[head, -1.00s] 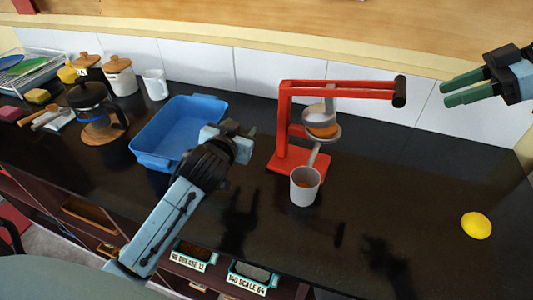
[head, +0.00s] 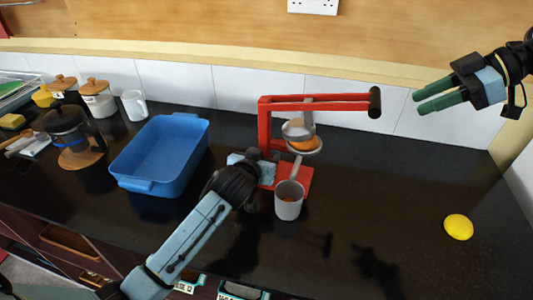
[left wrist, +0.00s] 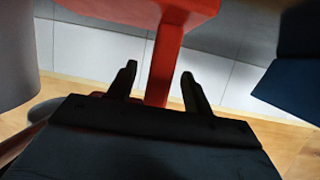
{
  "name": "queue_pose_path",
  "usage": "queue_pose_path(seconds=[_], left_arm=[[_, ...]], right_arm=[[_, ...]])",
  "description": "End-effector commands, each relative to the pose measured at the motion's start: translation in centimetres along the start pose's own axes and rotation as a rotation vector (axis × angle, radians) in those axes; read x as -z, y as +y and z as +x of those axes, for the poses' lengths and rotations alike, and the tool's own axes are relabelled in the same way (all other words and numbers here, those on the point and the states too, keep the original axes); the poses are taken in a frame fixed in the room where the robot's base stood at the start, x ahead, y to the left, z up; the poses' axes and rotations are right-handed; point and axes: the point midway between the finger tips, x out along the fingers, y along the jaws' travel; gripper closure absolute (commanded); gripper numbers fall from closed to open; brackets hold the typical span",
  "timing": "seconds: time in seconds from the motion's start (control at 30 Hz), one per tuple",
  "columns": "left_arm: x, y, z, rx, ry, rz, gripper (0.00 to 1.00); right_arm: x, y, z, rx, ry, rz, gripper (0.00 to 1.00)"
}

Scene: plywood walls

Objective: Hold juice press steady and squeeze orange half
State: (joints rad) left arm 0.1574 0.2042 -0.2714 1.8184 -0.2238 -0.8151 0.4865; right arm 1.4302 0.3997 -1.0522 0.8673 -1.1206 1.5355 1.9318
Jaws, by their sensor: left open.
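The red juice press (head: 265,125) stands on the dark counter, its long lever reaching right to a black handle (head: 375,102). An orange half (head: 303,145) shows in the strainer cup under the pressing cone (head: 298,128). A grey cup (head: 289,205) stands below. My left gripper (head: 252,170) is low at the press's post, its fingers mostly hidden in the head view. In the left wrist view, the red post (left wrist: 163,65) lies between the left gripper's open fingers (left wrist: 158,78), with gaps beside it. My right gripper (head: 416,104) is open and empty, right of the handle.
A blue tub (head: 128,180) stands left of the press. A French press (head: 75,135), a white mug (head: 134,105) and lidded jars (head: 97,98) stand further left. The counter between press and lemon is clear.

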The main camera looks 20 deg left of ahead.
Motion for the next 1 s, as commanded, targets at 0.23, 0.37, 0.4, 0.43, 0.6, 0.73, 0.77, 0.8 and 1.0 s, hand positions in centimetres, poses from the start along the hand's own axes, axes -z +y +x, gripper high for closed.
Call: queue_pose_path(seconds=[0.23,0.37,0.4,0.43,0.6,0.73,0.77,0.8,1.0], left_arm=[[0.1,0.0,2.8,0.001,0.0,0.0,0.49],[0.0,0.0,3.4,0.0,0.0,-0.001,0.49],[0.0,0.0,3.4,0.0,0.001,-0.001,0.49],[0.0,0.0,3.5,0.0,0.001,-0.001,0.49],[0.0,0.0,3.5,0.0,0.001,0.0,0.49],[0.0,0.0,3.5,0.0,0.001,0.0,0.58],[0.0,0.0,3.5,0.0,0.001,0.0,0.62],[0.0,0.0,3.5,0.0,0.001,0.0,0.67],[0.0,0.0,3.5,0.0,0.001,0.0,0.94]], right_arm=[[0.0,0.0,0.0,0.0,0.0,0.0,0.64],[0.0,0.0,0.0,0.0,0.0,0.0,0.64],[0.0,0.0,0.0,0.0,0.0,0.0,0.64],[0.0,0.0,0.0,0.0,0.0,0.0,0.64],[0.0,0.0,0.0,0.0,0.0,0.0,0.64],[0.0,0.0,0.0,0.0,0.0,0.0,0.64],[0.0,0.0,0.0,0.0,0.0,0.0,0.64],[0.0,0.0,0.0,0.0,0.0,0.0,0.64],[0.0,0.0,0.0,0.0,0.0,0.0,0.64]])
